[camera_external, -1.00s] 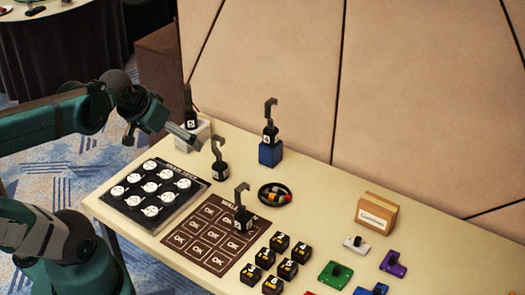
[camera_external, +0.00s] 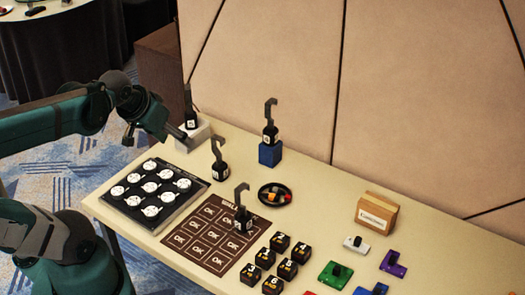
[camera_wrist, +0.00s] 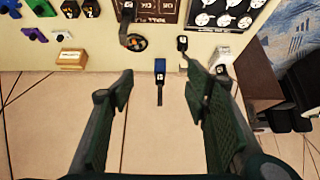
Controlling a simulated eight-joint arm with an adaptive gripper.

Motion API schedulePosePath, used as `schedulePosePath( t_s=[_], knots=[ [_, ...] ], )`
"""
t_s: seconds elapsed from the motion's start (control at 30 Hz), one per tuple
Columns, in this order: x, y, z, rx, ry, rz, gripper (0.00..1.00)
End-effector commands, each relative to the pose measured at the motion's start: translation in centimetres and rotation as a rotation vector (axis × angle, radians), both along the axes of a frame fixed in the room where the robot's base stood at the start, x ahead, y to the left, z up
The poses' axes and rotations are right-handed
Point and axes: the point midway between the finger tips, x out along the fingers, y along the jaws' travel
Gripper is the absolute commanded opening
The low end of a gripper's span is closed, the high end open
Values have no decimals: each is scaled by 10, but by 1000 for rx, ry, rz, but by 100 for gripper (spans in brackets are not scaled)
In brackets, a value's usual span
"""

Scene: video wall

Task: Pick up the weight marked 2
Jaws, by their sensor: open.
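Several black hooked weights with small white labels stand upright. One weight (camera_external: 220,168) is on the bare table, one (camera_external: 242,219) on the brown mat, one (camera_external: 270,134) on a blue block (camera_external: 270,154), and one (camera_external: 190,119) on a white block (camera_external: 193,134). The labels are too small to tell surely which is marked 2. In the wrist view, the bare-table weight (camera_wrist: 182,45) is near the right finger, and the white-block weight (camera_wrist: 222,70) is partly hidden behind it. My gripper (camera_wrist: 158,92) is open and empty, beside the white block in the external view.
A black tray of white discs (camera_external: 150,190) lies at the table's left. A dark bowl (camera_external: 274,195) with small coloured pieces, several black numbered blocks (camera_external: 279,262) and a cardboard box (camera_external: 376,213) stand to the right. The panelled wall (camera_external: 265,70) rises behind the table.

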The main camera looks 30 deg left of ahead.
Motion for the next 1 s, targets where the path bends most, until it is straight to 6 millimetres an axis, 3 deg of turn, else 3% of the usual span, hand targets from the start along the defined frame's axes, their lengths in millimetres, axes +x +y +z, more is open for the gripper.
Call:
schedulePosePath(
  t_s=[0.47, 1.0],
  knots=[
    [4, -1, -3, -22, 12, 22, 48],
    [39, -16, -33, -230, 147, 252, 48]
  ],
)
